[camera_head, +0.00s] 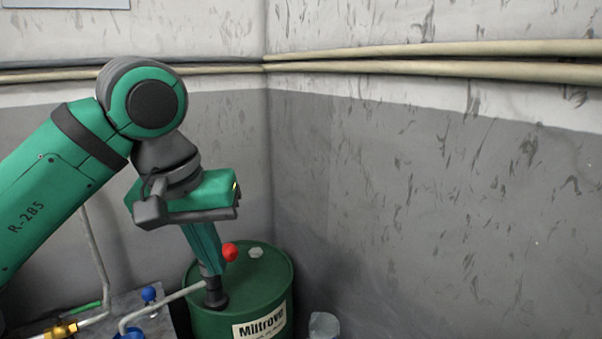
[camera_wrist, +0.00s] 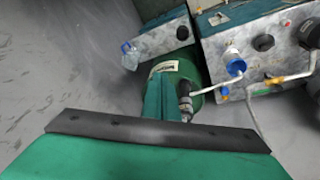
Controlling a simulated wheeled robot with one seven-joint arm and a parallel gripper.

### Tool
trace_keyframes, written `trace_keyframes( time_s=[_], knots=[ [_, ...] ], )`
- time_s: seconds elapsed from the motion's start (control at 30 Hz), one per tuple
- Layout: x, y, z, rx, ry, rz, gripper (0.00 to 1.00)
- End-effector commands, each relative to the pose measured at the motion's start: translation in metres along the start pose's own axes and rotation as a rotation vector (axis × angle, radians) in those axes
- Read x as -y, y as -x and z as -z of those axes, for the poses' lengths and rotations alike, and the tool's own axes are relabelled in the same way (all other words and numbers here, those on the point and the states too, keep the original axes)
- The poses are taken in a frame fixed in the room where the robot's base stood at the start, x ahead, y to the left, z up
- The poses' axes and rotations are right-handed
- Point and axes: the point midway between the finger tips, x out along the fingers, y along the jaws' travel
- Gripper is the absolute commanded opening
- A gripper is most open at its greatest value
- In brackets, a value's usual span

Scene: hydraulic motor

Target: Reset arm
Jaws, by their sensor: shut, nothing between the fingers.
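My gripper (camera_head: 209,258) points down above the green drum (camera_head: 262,285), with its fingers shut and nothing between them. The drum carries a white label and has a dark fitting (camera_head: 215,296) on top with a pale pipe running left from it. A red knob (camera_head: 229,252) shows just right of the fingertips; whether they touch it I cannot tell. In the wrist view, the fingers (camera_wrist: 162,88) lie close together in front of the drum (camera_wrist: 190,70), and the dark fitting (camera_wrist: 185,100) shows beside them. The fingers hide part of the drum.
A metal unit with a blue cap (camera_wrist: 234,63) and pipes stands beside the drum. A blue knob (camera_head: 149,294) and brass fitting (camera_head: 60,330) are at lower left. A clear bottle (camera_head: 323,325) stands right of the drum. Grey walls meet behind; the space at right is open.

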Motion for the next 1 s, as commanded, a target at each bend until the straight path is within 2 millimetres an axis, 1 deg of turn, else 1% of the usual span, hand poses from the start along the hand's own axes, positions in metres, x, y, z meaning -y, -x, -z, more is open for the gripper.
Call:
trace_keyframes(
  time_s=[0.27, 0.5, 0.7, 0.9, 1.0],
  knots=[
    [-0.023, -0.032, 0.022, -0.085, -0.042, -0.154, 0.00],
    [-0.060, -0.071, 0.052, -0.223, -0.075, -0.377, 0.00],
    [-0.093, -0.100, 0.074, -0.349, -0.076, -0.560, 0.00],
    [-0.121, -0.126, 0.091, -0.471, -0.049, -0.719, 0.00],
    [-0.131, -0.137, 0.097, -0.527, -0.026, -0.782, 0.00]
  ],
)
